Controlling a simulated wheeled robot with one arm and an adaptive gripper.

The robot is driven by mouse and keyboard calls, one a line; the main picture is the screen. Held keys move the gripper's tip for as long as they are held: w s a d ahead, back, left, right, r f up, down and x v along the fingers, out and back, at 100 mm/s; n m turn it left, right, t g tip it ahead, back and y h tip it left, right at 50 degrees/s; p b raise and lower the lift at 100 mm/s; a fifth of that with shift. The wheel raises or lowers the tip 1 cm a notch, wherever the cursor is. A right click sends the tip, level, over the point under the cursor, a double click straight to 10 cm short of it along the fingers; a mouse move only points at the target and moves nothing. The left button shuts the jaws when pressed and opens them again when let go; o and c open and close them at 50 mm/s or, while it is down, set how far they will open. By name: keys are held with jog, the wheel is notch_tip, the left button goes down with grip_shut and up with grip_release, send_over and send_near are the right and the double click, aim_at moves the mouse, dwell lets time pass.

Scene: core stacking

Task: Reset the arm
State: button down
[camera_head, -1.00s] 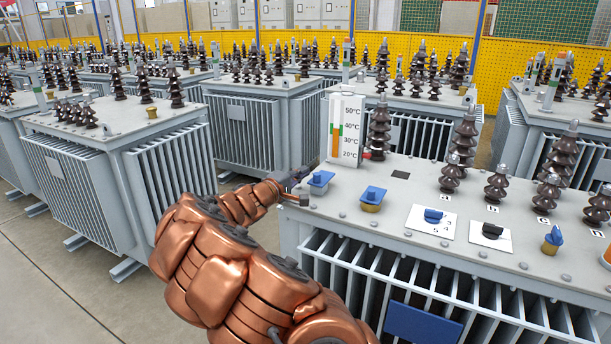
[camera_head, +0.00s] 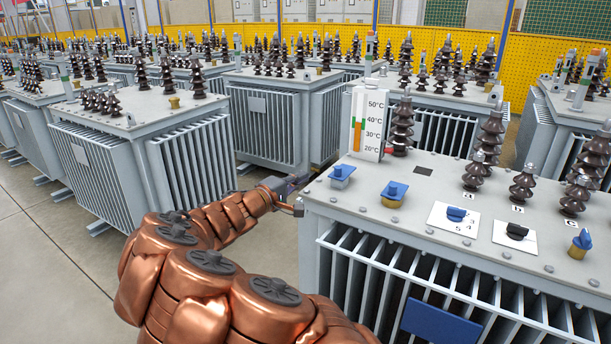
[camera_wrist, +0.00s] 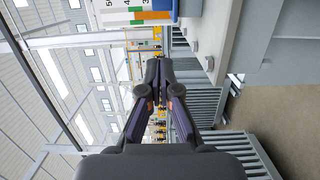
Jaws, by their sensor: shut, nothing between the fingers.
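My copper-coloured arm reaches up from the bottom of the head view toward the near transformer. The near grey transformer (camera_head: 440,212) carries a thermometer gauge (camera_head: 369,124), blue-capped fittings (camera_head: 394,192) and two knobs on white plates, one blue (camera_head: 456,214) and one black (camera_head: 517,231). The gauge also shows at the top of the wrist view (camera_wrist: 137,17).
Several other grey transformers with dark ribbed insulators stand behind and to the left, the closest one (camera_head: 130,150) left of my arm. Yellow perforated fencing (camera_head: 540,75) runs along the back. Bare floor (camera_head: 50,260) lies at the left front.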

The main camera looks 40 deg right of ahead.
jog(key=shift+a, duration=0.25)
jog(key=shift+s, duration=0.1)
jog(key=s+a+m+g+y, duration=0.3)
jog(key=s+m+g+y, duration=0.25)
jog(key=s, duration=1.35)
jog(key=s+a+f+n+y, duration=0.1)
jog(key=s+a+f+y, duration=0.4)
jog(key=a, duration=0.4)
jog(key=s+a+f+n+y, duration=0.1)
jog(key=s+a+f+y, duration=0.2)
jog(key=s+a, duration=0.55)
jog(key=s+a+f+n+y, duration=0.2)
jog(key=s+a+f+y, duration=0.15)
jog(key=a, duration=0.65)
jog(key=s+p+v, duration=0.2)
jog(key=p+v, duration=0.7)
jog(key=s+d+r+p+v, duration=0.1)
jog(key=p+v, duration=0.8)
jog(key=v, duration=0.1)
jog(key=shift+s+a+y, duration=0.25)
jog(key=shift+s+y, duration=0.15)
jog(key=shift+s, duration=0.25)
jog(key=shift+f+m+t, duration=0.1)
jog(key=shift+m+t, duration=0.15)
